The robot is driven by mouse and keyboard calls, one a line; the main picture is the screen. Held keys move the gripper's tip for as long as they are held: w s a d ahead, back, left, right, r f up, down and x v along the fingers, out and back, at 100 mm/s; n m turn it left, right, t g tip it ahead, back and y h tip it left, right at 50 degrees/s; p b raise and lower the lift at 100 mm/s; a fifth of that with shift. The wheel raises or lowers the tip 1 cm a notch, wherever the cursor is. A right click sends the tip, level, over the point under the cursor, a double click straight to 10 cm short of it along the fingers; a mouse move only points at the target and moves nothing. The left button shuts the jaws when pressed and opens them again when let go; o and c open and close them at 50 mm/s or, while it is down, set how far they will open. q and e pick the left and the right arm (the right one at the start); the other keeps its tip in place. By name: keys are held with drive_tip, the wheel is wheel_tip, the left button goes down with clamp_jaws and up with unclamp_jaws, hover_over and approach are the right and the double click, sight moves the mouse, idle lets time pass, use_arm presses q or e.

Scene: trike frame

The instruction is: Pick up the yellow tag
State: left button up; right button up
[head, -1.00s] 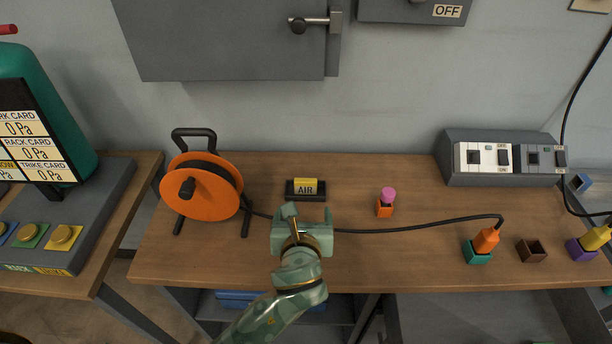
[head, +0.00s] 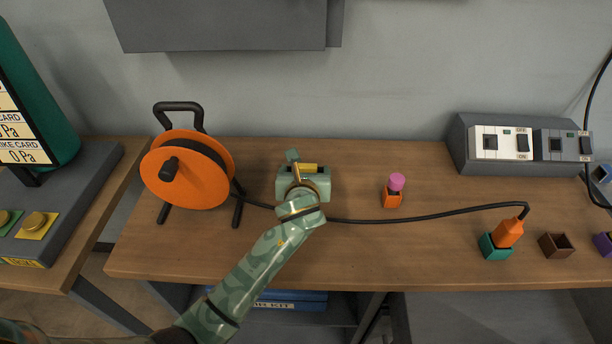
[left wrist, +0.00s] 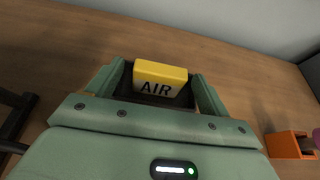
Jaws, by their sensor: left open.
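The yellow tag (left wrist: 159,80) is a small block with AIR printed on its front. In the left wrist view it stands in a dark holder (left wrist: 128,90) on the wooden bench, between the two fingers of my left gripper (left wrist: 158,84). A gap shows on each side between the tag and the fingers. My right gripper is not in view.
An orange cable reel (head: 190,172) stands left of the gripper. A black cable (head: 420,216) runs right to an orange plug (head: 509,232) in a teal socket. An orange block with a pink top (head: 396,182) stands right of the gripper. A switch box (head: 465,140) is at the back right.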

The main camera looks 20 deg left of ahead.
use_arm(q)
drive_tip(key=shift+r, duration=0.15)
drive_tip(key=c, duration=1.1)
drive_tip(key=shift+o, duration=0.2)
